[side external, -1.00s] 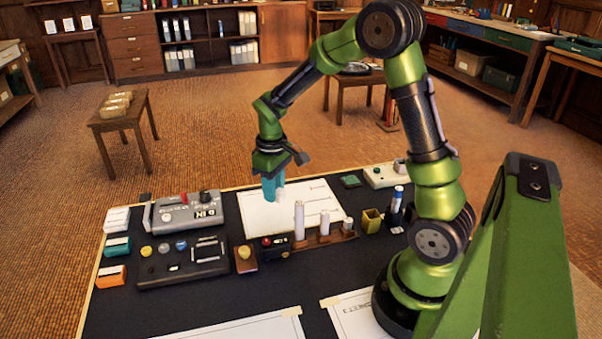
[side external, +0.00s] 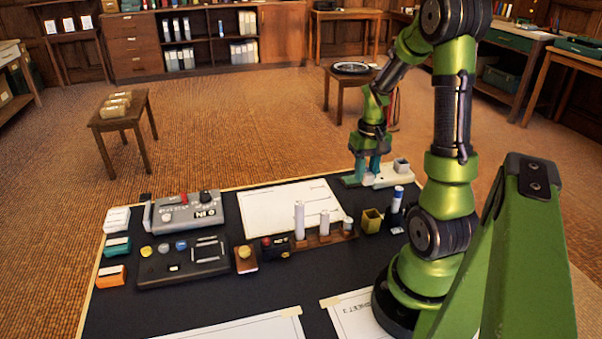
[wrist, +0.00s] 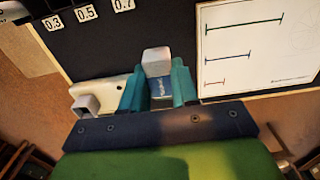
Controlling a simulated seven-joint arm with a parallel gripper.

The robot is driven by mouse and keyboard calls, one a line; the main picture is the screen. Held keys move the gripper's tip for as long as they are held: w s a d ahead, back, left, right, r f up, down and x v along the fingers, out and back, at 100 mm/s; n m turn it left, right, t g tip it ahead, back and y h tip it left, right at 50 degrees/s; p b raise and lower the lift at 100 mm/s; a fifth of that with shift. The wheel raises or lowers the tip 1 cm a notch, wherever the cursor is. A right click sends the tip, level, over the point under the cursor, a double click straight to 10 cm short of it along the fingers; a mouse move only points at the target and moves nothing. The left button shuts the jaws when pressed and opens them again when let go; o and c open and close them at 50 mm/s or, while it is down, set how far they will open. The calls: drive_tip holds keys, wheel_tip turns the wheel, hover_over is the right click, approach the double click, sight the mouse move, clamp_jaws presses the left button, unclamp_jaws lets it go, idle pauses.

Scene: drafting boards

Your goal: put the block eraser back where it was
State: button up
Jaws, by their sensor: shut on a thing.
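The block eraser (wrist: 157,62) is white with a blue printed sleeve. In the wrist view it stands between the two teal fingers of my gripper (wrist: 159,88), its white end sticking out past them. In the side view my gripper (side external: 367,168) is shut and low at the board's far right edge, and the eraser is mostly hidden by the fingers. Whether the eraser touches the pad or the board, I cannot tell.
A white tray (side external: 392,178) with a small square cup is right beside my gripper; it also shows in the wrist view (wrist: 106,90). A white drawing sheet (side external: 285,207) lies to the left. A wooden rack (side external: 325,240) with white cylinders and an olive cup (side external: 371,220) stand nearer.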

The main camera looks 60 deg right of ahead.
sight(366, 171)
wheel_tip(366, 171, down, 8)
drive_tip(key=shift+r, duration=0.15)
idle(0.4)
drive_tip(key=o, duration=0.9)
wheel_tip(366, 171, up, 12)
drive_tip(key=shift+f, duration=0.15)
drive_tip(key=w+a+r+n+t, duration=0.1)
drive_tip(key=w+a+r+t, duration=0.15)
drive_tip(key=a, duration=0.35)
drive_tip(key=w+a+r+n+t, duration=0.1)
drive_tip(key=w+a+r, duration=0.25)
drive_tip(key=a, duration=0.25)
drive_tip(key=s+a+r+n+t, duration=0.1)
drive_tip(key=a+r, duration=0.1)
drive_tip(key=a, duration=0.3)
drive_tip(key=s+a+r+n+t+y, duration=0.1)
drive_tip(key=a+r, duration=0.1)
drive_tip(key=a, duration=0.4)
drive_tip(key=s+a+r+n+t+y, duration=0.1)
drive_tip(key=a+r, duration=0.1)
drive_tip(key=a, duration=0.3)
drive_tip(key=shift+a+t, duration=0.35)
